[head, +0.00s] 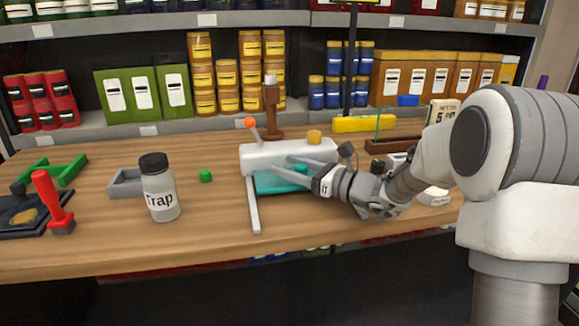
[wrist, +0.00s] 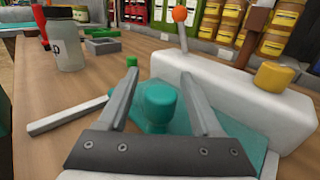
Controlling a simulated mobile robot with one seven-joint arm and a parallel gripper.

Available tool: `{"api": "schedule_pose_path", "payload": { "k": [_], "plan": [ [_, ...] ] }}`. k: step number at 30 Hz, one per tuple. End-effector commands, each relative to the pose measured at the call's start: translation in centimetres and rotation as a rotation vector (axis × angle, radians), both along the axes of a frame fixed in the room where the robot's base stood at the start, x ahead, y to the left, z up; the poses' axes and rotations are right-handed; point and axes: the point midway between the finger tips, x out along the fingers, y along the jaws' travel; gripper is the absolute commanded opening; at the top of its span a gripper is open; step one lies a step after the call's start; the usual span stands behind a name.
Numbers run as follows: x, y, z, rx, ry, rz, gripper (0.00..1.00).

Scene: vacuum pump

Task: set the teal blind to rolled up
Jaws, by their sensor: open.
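The teal blind (head: 268,184) is a flat sheet that extends out from under a white rounded housing (head: 262,157) on the bench. It also shows in the wrist view (wrist: 232,142), with an upright teal knob (wrist: 158,107) on it. My gripper (head: 282,170) is open at the front of the housing, above the sheet. In the wrist view its two fingers (wrist: 158,90) appear on either side of the knob, with gaps visible between. I cannot tell whether either finger touches it. My gripper hides part of the sheet in the head view.
A pale bar (head: 253,205) juts forward at the housing's left. An orange-tipped lever (head: 250,123) and yellow cap (head: 314,137) top the housing. A Trap bottle (head: 160,195), green cube (head: 206,176) and grey tray (head: 124,184) stand left.

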Motion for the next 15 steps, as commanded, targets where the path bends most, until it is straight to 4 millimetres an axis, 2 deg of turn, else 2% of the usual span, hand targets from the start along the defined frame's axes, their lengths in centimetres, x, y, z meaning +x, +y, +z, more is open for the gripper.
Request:
{"api": "schedule_pose_path", "payload": {
  "k": [5, 15],
  "plan": [
    [-0.8, -1.8, 0.2, 0.000, 0.001, -0.005, 0.66],
    [-4.8, -9.0, 0.2, -0.001, 0.002, -0.007, 0.66]
  ]
}}
